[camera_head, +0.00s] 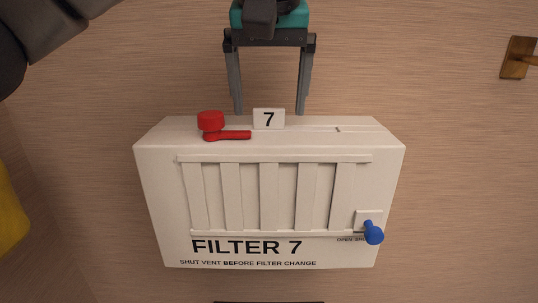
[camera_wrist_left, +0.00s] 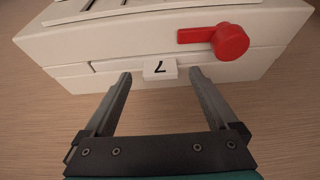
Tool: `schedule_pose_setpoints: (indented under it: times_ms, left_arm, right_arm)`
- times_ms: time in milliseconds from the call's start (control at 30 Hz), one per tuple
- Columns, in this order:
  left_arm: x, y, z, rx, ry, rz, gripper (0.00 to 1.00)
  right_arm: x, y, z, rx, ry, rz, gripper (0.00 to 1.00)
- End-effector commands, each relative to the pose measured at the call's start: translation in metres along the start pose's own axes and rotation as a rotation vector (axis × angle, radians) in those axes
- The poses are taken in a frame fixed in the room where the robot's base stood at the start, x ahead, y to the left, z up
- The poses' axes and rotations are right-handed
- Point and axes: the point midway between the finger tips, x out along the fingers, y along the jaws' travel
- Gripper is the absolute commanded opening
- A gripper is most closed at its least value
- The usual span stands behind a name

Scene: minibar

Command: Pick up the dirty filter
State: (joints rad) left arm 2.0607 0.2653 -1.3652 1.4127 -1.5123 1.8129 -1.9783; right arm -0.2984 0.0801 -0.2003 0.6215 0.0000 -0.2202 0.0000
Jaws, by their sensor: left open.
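A white housing (camera_head: 160,190) marked FILTER 7 is on the wood-grain surface. A small white tab (camera_head: 268,119) marked 7 stands out at its top edge; it also shows in the left wrist view (camera_wrist_left: 159,69). The filter body is not visible, and I cannot tell its state. My left gripper (camera_head: 269,110) is open, with one fingertip on each side of the tab and a gap at both sides. In the left wrist view, nothing is between the fingers (camera_wrist_left: 160,82) except the tab near their tips. My right gripper is not in view.
A red lever with a round knob (camera_head: 211,121) lies left of the tab, close to one finger. A slatted vent (camera_head: 280,195) and a blue knob (camera_head: 374,232) are on the housing front. A wooden bracket (camera_head: 518,57) is at upper right.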

Motion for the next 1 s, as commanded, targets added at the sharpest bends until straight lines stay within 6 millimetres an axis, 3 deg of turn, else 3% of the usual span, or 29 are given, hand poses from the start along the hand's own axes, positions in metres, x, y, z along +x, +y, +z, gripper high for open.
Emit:
schedule_pose_setpoints:
  times_ms: [133,367,1000]
  left_arm:
    - [0.0135,-0.0004,0.0003,-0.001,-0.001,0.001,0.93]
    - [0.015,-0.0004,0.0003,-0.001,0.0,0.001,0.93]
    - [0.0144,-0.0003,0.0003,-0.001,0.0,0.001,0.22]
  right_arm:
    - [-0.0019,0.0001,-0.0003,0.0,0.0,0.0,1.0]
    - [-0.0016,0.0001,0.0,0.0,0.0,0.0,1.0]
    - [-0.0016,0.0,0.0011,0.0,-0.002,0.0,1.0]
